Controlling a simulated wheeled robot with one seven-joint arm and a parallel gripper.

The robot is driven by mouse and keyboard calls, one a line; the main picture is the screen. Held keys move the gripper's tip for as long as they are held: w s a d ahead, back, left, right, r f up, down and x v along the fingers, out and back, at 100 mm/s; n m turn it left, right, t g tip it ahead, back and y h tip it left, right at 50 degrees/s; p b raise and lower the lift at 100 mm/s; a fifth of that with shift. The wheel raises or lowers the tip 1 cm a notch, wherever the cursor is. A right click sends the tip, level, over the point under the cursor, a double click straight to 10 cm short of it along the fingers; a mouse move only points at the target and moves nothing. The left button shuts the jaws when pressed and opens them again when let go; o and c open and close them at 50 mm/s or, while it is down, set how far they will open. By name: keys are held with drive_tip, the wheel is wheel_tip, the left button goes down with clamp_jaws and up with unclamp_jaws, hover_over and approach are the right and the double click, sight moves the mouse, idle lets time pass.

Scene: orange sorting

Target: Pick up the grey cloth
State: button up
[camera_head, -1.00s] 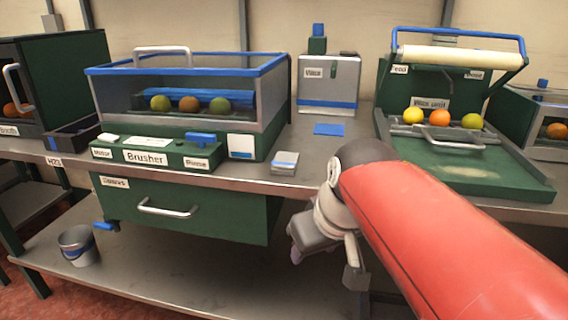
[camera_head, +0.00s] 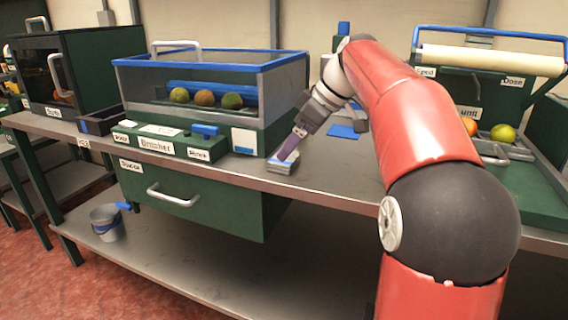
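The grey cloth (camera_head: 281,167) is a small folded stack at the front edge of the worktop, right of the brusher. My gripper (camera_head: 287,154) points down at it from above and right, with a purplish finger at or just above its top. Only one finger shows clearly, so I cannot tell how far the fingers are apart or whether they touch the cloth.
The brusher (camera_head: 160,146) with its control panel stands just left of the cloth. A flat blue cloth (camera_head: 342,131) lies behind and right. The wax unit (camera_head: 535,195) is at the right, partly behind my arm. A bucket (camera_head: 108,222) stands on the lower shelf.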

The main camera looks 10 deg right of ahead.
sight(288, 158)
drive_tip(key=x, duration=0.4)
drive_tip(key=shift+f, duration=0.35)
drive_tip(key=c, duration=1.1)
drive_tip(key=shift+o, duration=0.2)
drive_tip(key=shift+r, duration=0.1)
